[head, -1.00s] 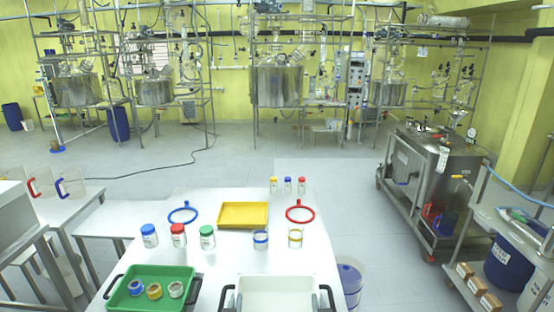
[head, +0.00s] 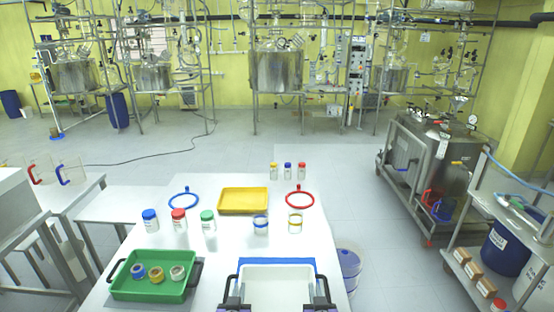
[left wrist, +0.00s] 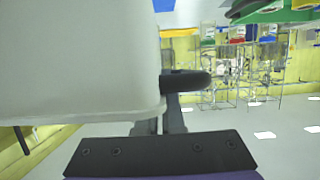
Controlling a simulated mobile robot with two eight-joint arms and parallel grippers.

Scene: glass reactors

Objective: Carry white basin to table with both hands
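The white basin (head: 278,290) is at the front edge of the table (head: 215,268), cut off by the bottom of the head view. A blue mat (head: 277,262) shows behind and beside it. My left gripper (head: 235,298) is at the basin's left black handle and appears shut on it. My right gripper (head: 320,298) is at the right handle and also appears shut on it. In the left wrist view, the basin's white wall (left wrist: 80,60) fills the upper left, with the dark handle (left wrist: 188,82) at my fingers (left wrist: 165,118). Fingertips are partly hidden.
A green tray (head: 122,291) with several tape rolls stands close to the left. Bottles, rings and a yellow tray (head: 243,200) occupy the table farther back. A blue drum (head: 348,268) stands right of the table. Open floor (head: 385,260) lies right of it.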

